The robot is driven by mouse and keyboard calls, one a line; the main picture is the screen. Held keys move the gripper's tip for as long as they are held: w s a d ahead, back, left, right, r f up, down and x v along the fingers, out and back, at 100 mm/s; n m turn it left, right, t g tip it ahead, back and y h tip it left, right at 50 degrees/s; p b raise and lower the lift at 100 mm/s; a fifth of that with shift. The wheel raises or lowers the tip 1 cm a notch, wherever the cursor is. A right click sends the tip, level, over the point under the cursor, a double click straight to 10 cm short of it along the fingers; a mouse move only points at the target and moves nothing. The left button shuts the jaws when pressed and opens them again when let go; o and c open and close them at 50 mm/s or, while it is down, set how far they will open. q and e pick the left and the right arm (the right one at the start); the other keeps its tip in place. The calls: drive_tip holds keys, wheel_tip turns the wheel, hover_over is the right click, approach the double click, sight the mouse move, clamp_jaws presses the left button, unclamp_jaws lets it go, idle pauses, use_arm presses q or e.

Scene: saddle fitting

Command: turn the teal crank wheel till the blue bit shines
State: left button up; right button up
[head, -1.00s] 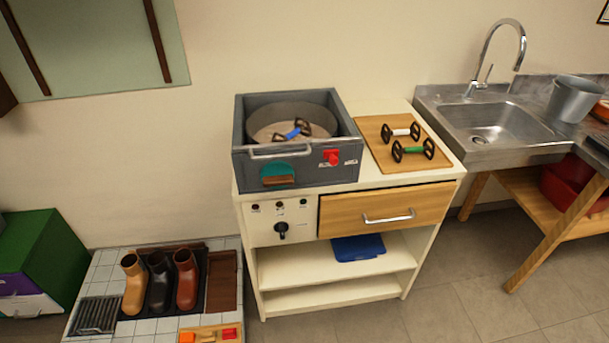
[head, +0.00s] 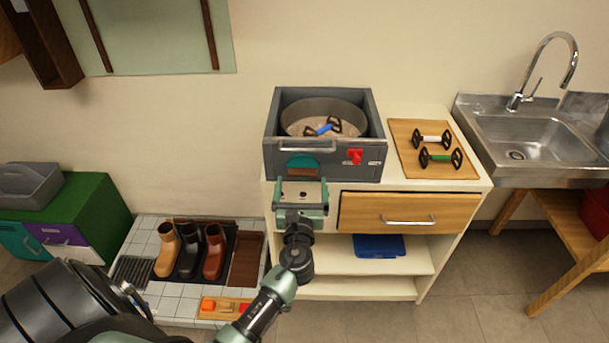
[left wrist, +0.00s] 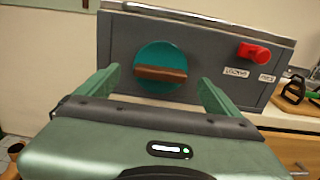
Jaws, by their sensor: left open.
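The teal crank wheel (head: 303,161) is on the front of a grey box (head: 350,160). In the left wrist view the wheel (left wrist: 160,52) has a brown bar (left wrist: 160,73) lying nearly level across it. The blue bit (head: 322,129), with black end rings, is in the round tub (head: 345,106) inside the box; I cannot tell whether it shines. My left gripper (head: 302,184) is open and empty in front of the wheel. In the left wrist view its fingers stand left and right of the wheel, apart from the bar. My right gripper is not in view.
A red knob (head: 355,156) sits right of the wheel, and a metal handle (head: 307,149) above it. A board (head: 405,160) with a white bit (head: 431,139) and a green bit (head: 440,158) lies on the cabinet. Boots (head: 189,250) stand lower left.

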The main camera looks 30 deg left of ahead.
sight(302, 175)
use_arm(q)
drive_tip(key=x, duration=0.2)
drive_tip(key=shift+w+a, duration=0.1)
drive_tip(key=shift+w, duration=0.2)
drive_tip(key=shift+w+a, duration=0.25)
drive_tip(key=shift+w, duration=0.15)
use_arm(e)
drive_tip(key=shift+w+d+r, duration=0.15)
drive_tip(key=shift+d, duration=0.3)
use_arm(q)
drive_tip(key=c, duration=1.4)
